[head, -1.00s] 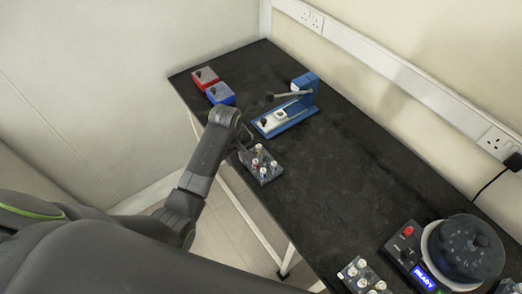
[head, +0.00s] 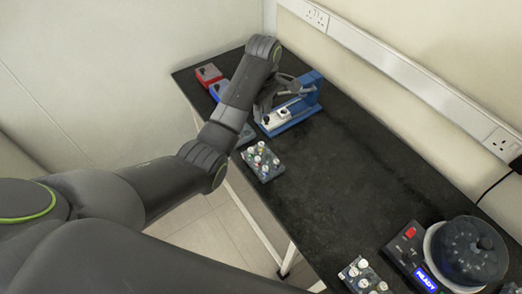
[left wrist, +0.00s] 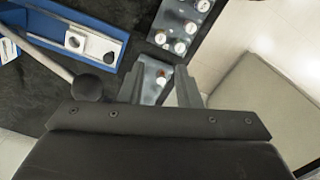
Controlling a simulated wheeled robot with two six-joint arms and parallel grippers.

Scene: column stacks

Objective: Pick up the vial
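Several white-capped vials (head: 262,160) stand in a dark grey rack (head: 265,178) near the table's left edge. Several also show at the top of the left wrist view (left wrist: 181,47). A small white piece with a round top (head: 283,113) sits in the blue lever press (head: 306,100); I cannot tell if it is a vial. My right gripper is not in view.
The press lever ends in a black knob (left wrist: 87,88) close to my left gripper. A red box (head: 208,74) and a blue box (head: 217,89) stand at the far corner. A second rack (head: 363,277) and a round machine (head: 466,250) are at the near right. The middle is clear.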

